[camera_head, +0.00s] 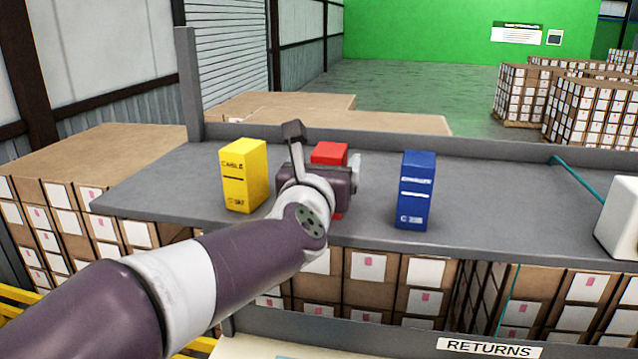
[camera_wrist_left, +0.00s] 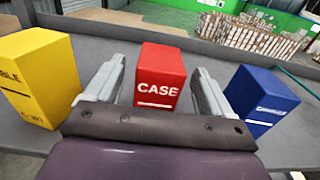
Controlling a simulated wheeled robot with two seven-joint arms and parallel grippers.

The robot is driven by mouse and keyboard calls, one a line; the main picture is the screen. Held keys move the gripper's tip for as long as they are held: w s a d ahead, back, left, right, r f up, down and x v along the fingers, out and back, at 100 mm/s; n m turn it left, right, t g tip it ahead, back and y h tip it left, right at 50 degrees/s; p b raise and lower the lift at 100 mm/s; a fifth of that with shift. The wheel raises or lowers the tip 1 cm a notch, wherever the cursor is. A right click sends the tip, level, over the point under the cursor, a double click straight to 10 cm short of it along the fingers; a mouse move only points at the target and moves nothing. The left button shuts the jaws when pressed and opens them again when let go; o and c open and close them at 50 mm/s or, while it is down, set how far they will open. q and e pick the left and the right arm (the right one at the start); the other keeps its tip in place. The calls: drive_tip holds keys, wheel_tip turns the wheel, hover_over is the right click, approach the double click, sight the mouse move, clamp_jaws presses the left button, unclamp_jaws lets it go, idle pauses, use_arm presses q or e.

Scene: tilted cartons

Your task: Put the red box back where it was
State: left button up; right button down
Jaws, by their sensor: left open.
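The red box (camera_head: 329,153) stands on the grey shelf between a yellow box (camera_head: 244,176) and a blue box (camera_head: 416,190). In the head view my left arm and gripper hide most of the red box. My left gripper (camera_head: 335,178) is at the near side of the red box. In the left wrist view the red box (camera_wrist_left: 159,78), marked "CASE", stands between the two open fingers of my left gripper (camera_wrist_left: 160,85), with a gap visible near each finger. The yellow box (camera_wrist_left: 38,75) is left of the fingers and the blue box (camera_wrist_left: 262,98) is right of them. My right gripper is not in view.
The grey shelf (camera_head: 500,200) has a raised back edge and a post at its left end. A white object (camera_head: 618,218) stands at the right end, near a teal cord (camera_head: 585,180). The shelf is clear between the blue box and the white object.

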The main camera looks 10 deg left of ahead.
use_arm(q)
drive_tip(key=s, duration=0.9)
drive_tip(key=shift+b, duration=0.45)
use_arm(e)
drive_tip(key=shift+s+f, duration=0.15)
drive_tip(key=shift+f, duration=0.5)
use_arm(q)
drive_tip(key=shift+s, duration=0.1)
